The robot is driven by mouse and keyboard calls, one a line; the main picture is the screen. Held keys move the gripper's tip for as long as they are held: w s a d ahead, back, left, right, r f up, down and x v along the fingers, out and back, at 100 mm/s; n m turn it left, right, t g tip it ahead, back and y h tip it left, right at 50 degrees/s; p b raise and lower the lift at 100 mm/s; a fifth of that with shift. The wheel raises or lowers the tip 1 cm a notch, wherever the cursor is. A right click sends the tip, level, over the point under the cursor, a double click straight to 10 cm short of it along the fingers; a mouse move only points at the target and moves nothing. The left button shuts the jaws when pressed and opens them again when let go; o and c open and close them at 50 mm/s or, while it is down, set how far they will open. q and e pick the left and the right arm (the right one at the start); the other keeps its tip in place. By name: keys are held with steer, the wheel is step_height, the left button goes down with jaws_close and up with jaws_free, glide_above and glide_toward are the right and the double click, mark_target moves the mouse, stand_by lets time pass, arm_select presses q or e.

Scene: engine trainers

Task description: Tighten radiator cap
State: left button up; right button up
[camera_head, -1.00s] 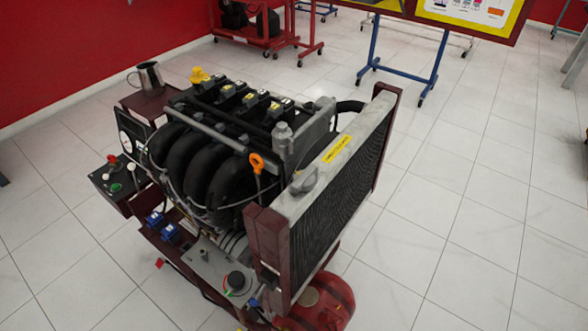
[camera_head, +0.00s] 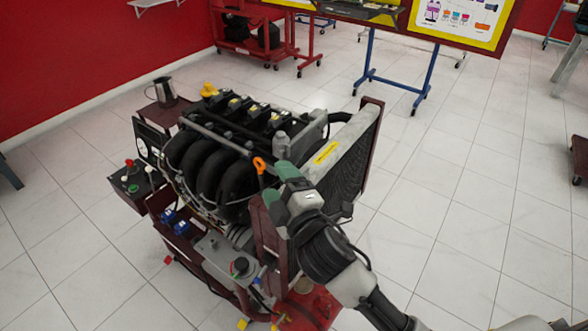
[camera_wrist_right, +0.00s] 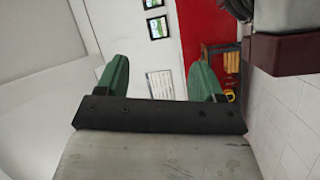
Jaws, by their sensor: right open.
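The radiator (camera_head: 350,135) stands on the right side of the engine, with a pale top tank and a yellow label (camera_head: 326,153). The radiator cap is hidden in the head view behind my right gripper and wrist. My right gripper (camera_head: 277,184) has green fingers and is at the near end of the radiator top. In the right wrist view its two fingers (camera_wrist_right: 160,80) are apart with nothing between them. A maroon and grey part, seemingly of the radiator stand, shows at the upper right there. My left gripper is in neither view.
The engine (camera_head: 215,165) with black intake pipes and an orange dipstick handle (camera_head: 260,164) is left of the gripper. A metal jug (camera_head: 165,92) stands behind it. A red tank (camera_head: 310,305) is low at the front.

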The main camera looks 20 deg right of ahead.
steer(key=w+a+r+n+g+y, duration=0.1)
steer(key=a+r+n+g+y, duration=0.6)
steer(key=n+y, duration=0.95)
steer(key=n+g+h, duration=1.2)
steer(key=n+h, duration=0.9)
steer(key=n, duration=0.8)
glide_above(301, 169)
step_height(301, 169, down, 3)
steer(key=shift+m, duration=0.25)
steer(key=f+p, duration=0.1)
steer(key=f, duration=0.2)
steer(key=f+p, duration=0.1)
steer(key=f, duration=0.2)
steer(key=s+f+p, duration=0.1)
steer(key=f, duration=0.2)
steer(key=shift+a+f, duration=0.2)
steer(key=shift+f, duration=0.65)
